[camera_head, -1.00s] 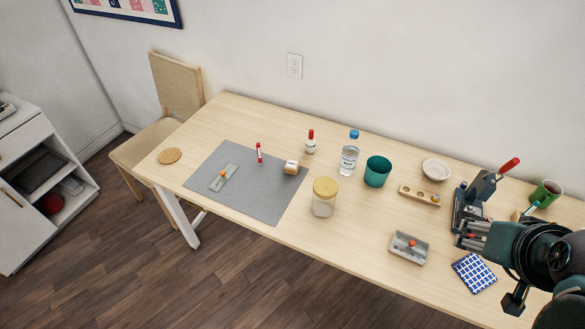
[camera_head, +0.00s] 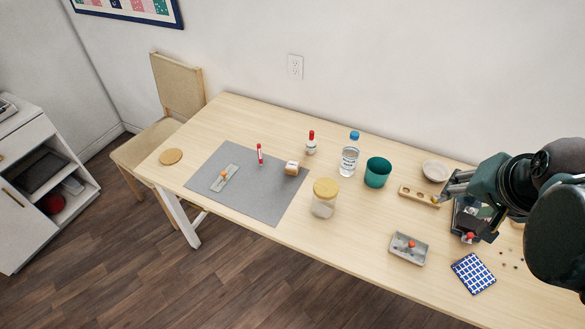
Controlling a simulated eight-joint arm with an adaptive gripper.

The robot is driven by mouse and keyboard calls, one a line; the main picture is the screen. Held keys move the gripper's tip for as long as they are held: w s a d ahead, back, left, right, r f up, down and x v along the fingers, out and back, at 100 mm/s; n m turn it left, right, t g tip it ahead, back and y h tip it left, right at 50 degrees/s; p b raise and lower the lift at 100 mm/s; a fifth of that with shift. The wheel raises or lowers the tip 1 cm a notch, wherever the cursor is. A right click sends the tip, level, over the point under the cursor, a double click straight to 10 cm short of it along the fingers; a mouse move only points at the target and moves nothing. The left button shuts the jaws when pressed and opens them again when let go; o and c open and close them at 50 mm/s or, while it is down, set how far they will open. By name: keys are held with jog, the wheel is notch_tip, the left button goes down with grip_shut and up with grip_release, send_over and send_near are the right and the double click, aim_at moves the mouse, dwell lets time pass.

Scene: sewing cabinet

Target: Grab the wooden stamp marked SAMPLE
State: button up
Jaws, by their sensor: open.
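A small wooden block with a white face (camera_head: 291,168), which looks like the stamp, sits on the right part of the grey mat (camera_head: 255,203). Its marking is too small to read. My gripper (camera_head: 440,199) is at the right side of the table, by the right end of a wooden holed rack (camera_head: 410,193). It is open, well to the right of the block. My arm hides part of the table there, and I cannot tell whether the gripper touches the rack.
Between block and gripper stand a yellow-lidded jar (camera_head: 324,200), a water bottle (camera_head: 349,156) and a teal cup (camera_head: 377,173). A red-capped bottle (camera_head: 311,143) stands behind the block. A red-and-white tube (camera_head: 260,154) and grey tray (camera_head: 224,178) are on the mat.

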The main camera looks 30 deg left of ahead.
jog(key=w+a+m+g+p, duration=0.15)
jog(key=w+a+m, duration=0.25)
jog(key=w+a, duration=0.7)
jog(key=m+g+p, duration=0.2)
jog(key=m+g, duration=0.3)
jog(key=m, duration=0.4)
send_over(292, 164)
jog(key=shift+t+h, duration=0.25)
jog(key=shift+h, duration=0.05)
jog(key=f, duration=2.5)
jog(key=shift+w+d+f, duration=0.1)
jog(key=shift+d, duration=0.15)
jog(key=shift+a+f, duration=0.35)
jog(key=shift+f, duration=0.05)
jog(key=shift+f, duration=0.1)
jog(key=shift+f, duration=1.15)
jog(key=shift+f, duration=0.15)
